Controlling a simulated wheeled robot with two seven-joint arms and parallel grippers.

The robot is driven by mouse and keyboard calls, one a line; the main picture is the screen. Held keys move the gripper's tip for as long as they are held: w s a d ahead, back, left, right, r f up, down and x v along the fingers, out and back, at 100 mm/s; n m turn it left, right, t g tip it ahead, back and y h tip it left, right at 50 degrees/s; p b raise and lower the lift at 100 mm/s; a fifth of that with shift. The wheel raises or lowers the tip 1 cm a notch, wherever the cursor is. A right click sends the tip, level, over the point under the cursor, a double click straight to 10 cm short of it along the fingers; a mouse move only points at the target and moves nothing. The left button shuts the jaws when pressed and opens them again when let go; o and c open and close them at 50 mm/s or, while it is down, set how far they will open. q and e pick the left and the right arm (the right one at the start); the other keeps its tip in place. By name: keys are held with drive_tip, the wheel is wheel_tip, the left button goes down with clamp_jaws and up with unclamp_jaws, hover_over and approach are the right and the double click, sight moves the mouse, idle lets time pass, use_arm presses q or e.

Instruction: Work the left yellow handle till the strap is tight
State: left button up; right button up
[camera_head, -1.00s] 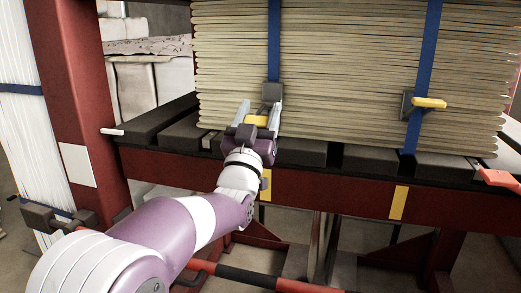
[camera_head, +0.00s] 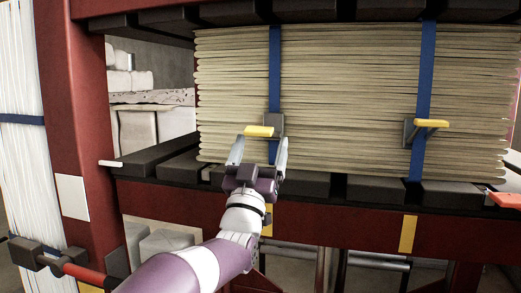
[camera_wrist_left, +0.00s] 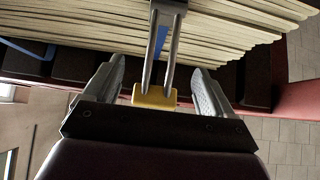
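The left yellow handle (camera_head: 258,131) sticks out from its dark ratchet (camera_head: 274,124) on the left blue strap (camera_head: 275,60), which runs down the front of the board stack. My left gripper (camera_head: 260,150) is open, its fingertips close around or just below the handle. In the left wrist view the yellow handle (camera_wrist_left: 154,96) sits between the spread fingers, on two metal arms, with a gap at each side. The right yellow handle (camera_head: 432,123) stands out from the right blue strap (camera_head: 424,70). My right gripper is not in view.
The board stack (camera_head: 345,95) rests on dark bearers (camera_head: 305,184) above a dark red beam (camera_head: 330,222). A red post (camera_head: 70,120) stands at the left, with a pale bundle (camera_head: 20,170) beyond it. An orange-red piece (camera_head: 506,199) shows at the right edge.

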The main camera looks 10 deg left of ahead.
use_arm(q)
drive_tip(key=b+v, duration=0.2)
drive_tip(key=v, duration=1)
drive_tip(key=shift+s+f+b, duration=0.2)
drive_tip(key=shift+s+b, duration=0.1)
drive_tip(key=shift+b, duration=0.1)
